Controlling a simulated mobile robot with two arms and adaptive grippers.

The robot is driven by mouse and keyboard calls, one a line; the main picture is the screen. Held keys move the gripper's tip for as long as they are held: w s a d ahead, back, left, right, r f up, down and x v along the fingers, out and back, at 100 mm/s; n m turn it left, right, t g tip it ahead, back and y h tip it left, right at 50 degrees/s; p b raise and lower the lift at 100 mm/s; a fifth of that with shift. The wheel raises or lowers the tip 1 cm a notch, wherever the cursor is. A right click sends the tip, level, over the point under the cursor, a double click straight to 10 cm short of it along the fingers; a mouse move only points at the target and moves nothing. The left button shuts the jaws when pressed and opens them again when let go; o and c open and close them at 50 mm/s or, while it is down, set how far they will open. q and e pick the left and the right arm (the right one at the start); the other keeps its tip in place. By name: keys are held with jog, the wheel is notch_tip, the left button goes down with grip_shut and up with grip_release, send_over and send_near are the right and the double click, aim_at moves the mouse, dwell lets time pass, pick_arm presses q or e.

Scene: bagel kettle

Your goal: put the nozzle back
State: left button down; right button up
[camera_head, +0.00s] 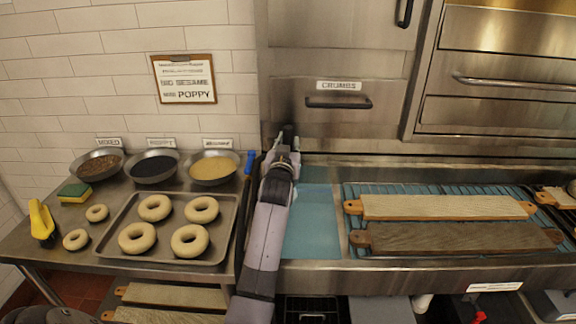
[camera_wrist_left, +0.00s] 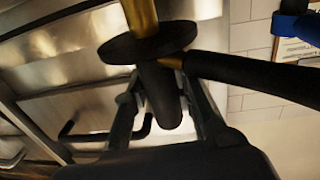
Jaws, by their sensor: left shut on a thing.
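The nozzle (camera_wrist_left: 160,95) shows in the left wrist view as a black cylinder with a round dark flange and a brass-coloured stem above it. A black lever or hose (camera_wrist_left: 255,77) runs from it to the right. My left gripper (camera_wrist_left: 163,115) has its two fingers on either side of the black cylinder and is shut on it. In the head view my left gripper (camera_head: 284,150) is by the steel wall at the back of the sink, with its arm hiding part of the counter's edge. The nozzle is mostly hidden there.
A blue water basin (camera_head: 312,225) lies right of my arm, with two wooden boards (camera_head: 440,207) on a rack beyond it. A tray (camera_head: 130,250) of bagels and several seed bowls stand on the left table. A blue-handled tool (camera_head: 249,163) is close to the arm's left.

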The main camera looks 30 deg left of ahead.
pick_arm(q)
jog(key=shift+f, duration=0.35)
notch_tip(320, 180, down, 4)
jog(key=shift+f+p, duration=0.1)
jog(key=shift+p, duration=0.4)
jog(key=shift+f, duration=0.2)
jog(key=c, duration=1.3)
grip_release()
jog(key=shift+c, duration=0.2)
pick_arm(e)
jog(key=shift+a+r, duration=0.3)
jog(key=shift+r, duration=0.05)
pick_arm(q)
jog(key=shift+f, duration=0.1)
